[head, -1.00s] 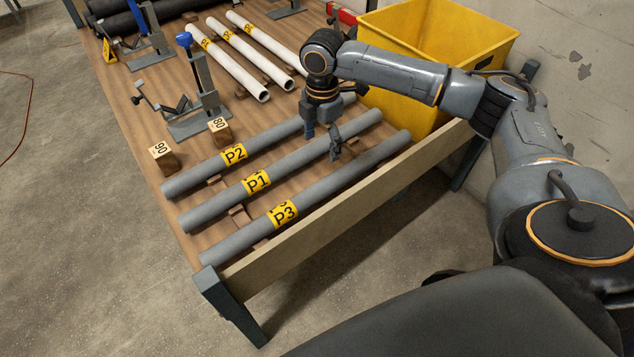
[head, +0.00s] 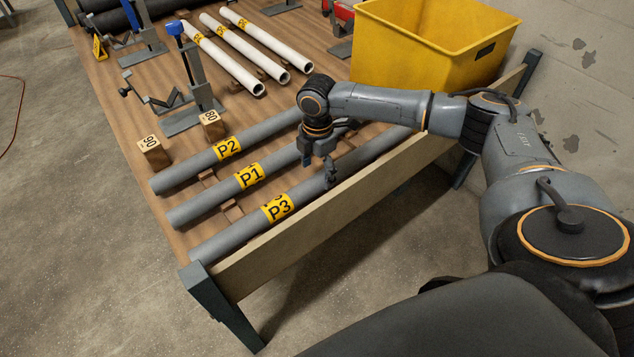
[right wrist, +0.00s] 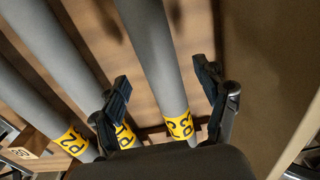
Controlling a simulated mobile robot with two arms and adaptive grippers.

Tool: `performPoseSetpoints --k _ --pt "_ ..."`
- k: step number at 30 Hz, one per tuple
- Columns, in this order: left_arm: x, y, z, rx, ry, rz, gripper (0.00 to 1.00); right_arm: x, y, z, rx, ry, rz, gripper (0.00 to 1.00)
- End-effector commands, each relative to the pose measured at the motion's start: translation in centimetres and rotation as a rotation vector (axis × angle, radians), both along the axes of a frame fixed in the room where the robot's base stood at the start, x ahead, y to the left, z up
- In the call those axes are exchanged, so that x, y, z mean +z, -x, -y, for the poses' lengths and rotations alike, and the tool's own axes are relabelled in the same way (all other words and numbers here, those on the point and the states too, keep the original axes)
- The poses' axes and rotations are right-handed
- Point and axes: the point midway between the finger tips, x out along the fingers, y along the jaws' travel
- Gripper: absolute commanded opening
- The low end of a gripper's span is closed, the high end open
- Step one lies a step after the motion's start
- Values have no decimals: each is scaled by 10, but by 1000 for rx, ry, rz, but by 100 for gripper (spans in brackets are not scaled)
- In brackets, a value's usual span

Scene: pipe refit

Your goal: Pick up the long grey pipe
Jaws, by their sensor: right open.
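Three grey pipes lie side by side on the wooden table, each with a yellow label: P2 (head: 185,172), P1 (head: 207,202) and P3 (head: 235,234). P3 is nearest the table's front rail; which pipe is longest is hard to tell. My right gripper (head: 318,170) is open and points down over P3, past its label. In the right wrist view, pipe P3 (right wrist: 155,50) runs between the open fingers (right wrist: 162,76) of my right gripper, and P1 (right wrist: 85,70) lies just outside the left finger. Contact with P3 cannot be told. My left gripper is out of view.
A wooden rail (head: 330,220) runs close along P3. A yellow bin (head: 420,55) stands at the back right. White pipes (head: 245,50), a clamp stand (head: 193,75) and wooden blocks marked 90 (head: 154,155) and 80 (head: 211,126) stand beyond the grey pipes.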

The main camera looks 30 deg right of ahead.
Motion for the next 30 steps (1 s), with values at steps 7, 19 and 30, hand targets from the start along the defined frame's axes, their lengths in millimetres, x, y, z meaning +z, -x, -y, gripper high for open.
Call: performPoseSetpoints --k 7,19,30 --pt "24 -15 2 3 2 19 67 -36 -1 -1 0 0 -2 74" --pt "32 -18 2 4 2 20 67 -43 -1 -1 0 0 -1 61" --pt "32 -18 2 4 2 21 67 -42 -1 0 0 0 0 0"
